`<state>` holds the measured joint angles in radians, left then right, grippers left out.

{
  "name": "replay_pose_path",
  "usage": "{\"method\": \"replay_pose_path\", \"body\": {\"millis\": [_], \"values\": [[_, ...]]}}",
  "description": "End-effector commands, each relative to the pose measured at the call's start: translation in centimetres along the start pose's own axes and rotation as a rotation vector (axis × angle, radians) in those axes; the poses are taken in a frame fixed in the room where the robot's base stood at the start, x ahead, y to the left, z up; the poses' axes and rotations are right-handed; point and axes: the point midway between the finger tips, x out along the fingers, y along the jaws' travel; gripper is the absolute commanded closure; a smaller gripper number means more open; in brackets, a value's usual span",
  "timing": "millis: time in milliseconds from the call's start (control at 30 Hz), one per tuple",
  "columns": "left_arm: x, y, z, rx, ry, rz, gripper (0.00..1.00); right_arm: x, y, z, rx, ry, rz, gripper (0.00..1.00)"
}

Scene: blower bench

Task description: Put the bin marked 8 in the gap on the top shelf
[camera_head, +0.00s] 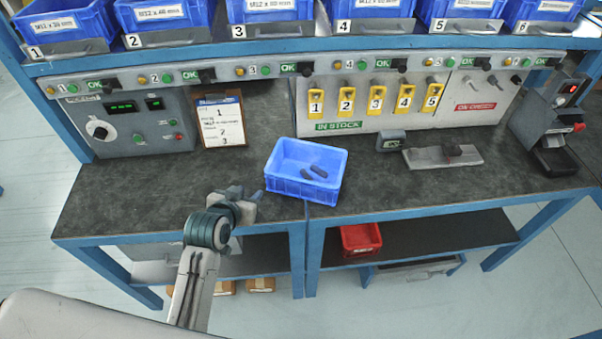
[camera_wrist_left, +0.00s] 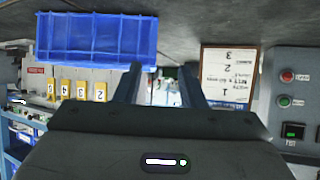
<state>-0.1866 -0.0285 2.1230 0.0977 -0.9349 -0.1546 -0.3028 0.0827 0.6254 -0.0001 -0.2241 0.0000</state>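A blue bin (camera_head: 300,189) with a few dark pieces inside stands on the middle of the bench, near its front edge. No number shows on it. It also shows in the left wrist view (camera_wrist_left: 97,52), upper left, in a picture that is upside down. My left gripper (camera_head: 252,199) is just left of this bin, over the front of the bench, apart from it. In the wrist view its two fingers (camera_wrist_left: 163,80) are spread with nothing between them. Bins marked 1 to 6 stand in a row on the shelf (camera_head: 325,47) above. No gap or 8 shows. My right gripper is out of view.
A control box (camera_head: 130,128) and a clipboard (camera_head: 220,118) stand behind left. Yellow numbered tags (camera_head: 376,102) hang on the back panel. A flat grey plate (camera_head: 443,156) and a device (camera_head: 550,120) stand right. A red bin (camera_head: 361,240) sits on the lower shelf. The front-left bench is clear.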

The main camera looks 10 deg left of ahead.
Motion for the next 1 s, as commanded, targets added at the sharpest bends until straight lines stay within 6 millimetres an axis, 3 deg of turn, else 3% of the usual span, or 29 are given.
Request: {"method": "replay_pose_path", "body": {"millis": [100, 300, 600, 833, 1000], "values": [[1.8, 0.4, -3.0, -0.007, 0.093, 0.006, 0.64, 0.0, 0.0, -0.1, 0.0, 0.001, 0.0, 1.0], [3.7, 0.7, -5.5, -0.01, 0.171, 0.006, 0.64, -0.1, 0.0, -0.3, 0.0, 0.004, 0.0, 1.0], [7.9, 0.7, -6.2, -0.01, 0.17, 0.006, 0.64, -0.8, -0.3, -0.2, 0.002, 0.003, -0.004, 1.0], [9.3, 0.8, -6.3, -0.01, 0.169, 0.006, 0.64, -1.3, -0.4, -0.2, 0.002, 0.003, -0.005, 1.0], [11.5, 0.8, -6.5, -0.01, 0.169, 0.006, 0.64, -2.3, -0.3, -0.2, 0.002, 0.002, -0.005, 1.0]]}}
